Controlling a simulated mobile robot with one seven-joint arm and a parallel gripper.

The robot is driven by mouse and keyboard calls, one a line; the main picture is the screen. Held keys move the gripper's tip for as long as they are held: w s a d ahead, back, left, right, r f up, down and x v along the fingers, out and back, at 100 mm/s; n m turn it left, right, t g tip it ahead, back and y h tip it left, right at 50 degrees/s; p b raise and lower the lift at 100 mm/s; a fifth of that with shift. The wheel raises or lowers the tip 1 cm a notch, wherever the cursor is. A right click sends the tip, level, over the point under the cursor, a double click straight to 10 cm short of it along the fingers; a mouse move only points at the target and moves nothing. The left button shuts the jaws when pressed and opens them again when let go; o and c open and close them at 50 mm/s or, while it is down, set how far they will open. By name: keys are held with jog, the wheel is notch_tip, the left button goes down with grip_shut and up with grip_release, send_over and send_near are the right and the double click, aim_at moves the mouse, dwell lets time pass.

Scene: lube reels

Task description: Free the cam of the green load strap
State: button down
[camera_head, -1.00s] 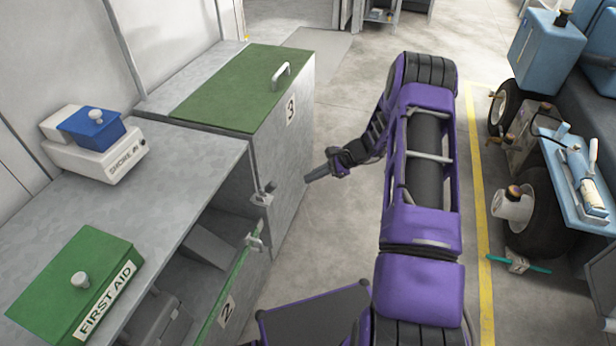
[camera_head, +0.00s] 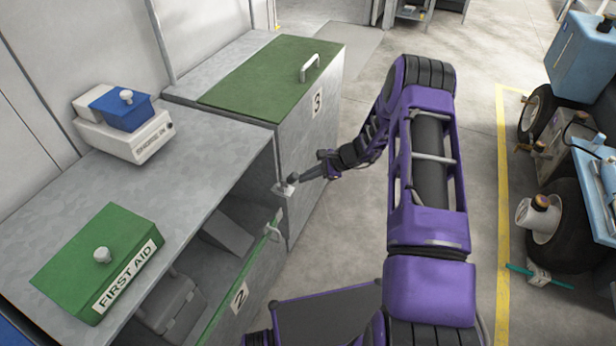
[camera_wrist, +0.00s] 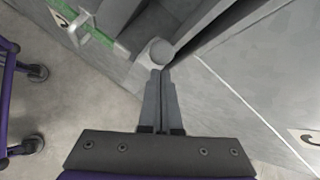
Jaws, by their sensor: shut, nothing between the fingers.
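A thin teal-green strip (camera_head: 517,268) runs through a small pale block (camera_head: 538,276) low beside the vehicle at right in the head view. They look like a strap and its cam, but are too small to tell whether the cam is locked. My gripper (camera_head: 293,179) is far to their left, beside a grey metal latch with a rounded knob (camera_head: 283,189) on the cabinet corner. In the wrist view my gripper (camera_wrist: 161,72) is shut and empty, its tips at or just short of the round knob (camera_wrist: 160,52); contact is unclear.
Open compartment 2 has a green-edged front (camera_head: 245,268) with a pale handle. Cabinet 3 (camera_head: 270,80) has a green lid. A first aid box (camera_head: 100,260) and a white device (camera_head: 125,135) stand on the counter (camera_head: 190,185).

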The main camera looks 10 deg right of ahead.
jog(key=shift+w+a+r+h+p, duration=0.1)
jog(key=shift+a+r+h+p, duration=0.1)
jog(key=shift+h+p, duration=0.1)
jog(key=shift+w+a+r+g+h+p, duration=0.15)
jog(key=shift+a+r+g+h+p, duration=0.05)
jog(key=shift+r+g+h+p, duration=0.25)
jog(key=shift+w+a+r+g+h, duration=0.4)
jog(key=shift+w+a+g+h, duration=0.15)
jog(key=shift+a+h, duration=0.25)
jog(key=shift+w+a+r+g+h, duration=0.35)
jog(key=shift+w+a+g+h, duration=0.15)
jog(key=shift+w+a+h, duration=0.3)
jog(key=shift+w+a+r+g+h, duration=0.45)
jog(key=shift+a+h, duration=0.2)
jog(key=shift+a, duration=0.3)
jog(key=shift+w, duration=0.1)
jog(key=shift+r, duration=0.15)
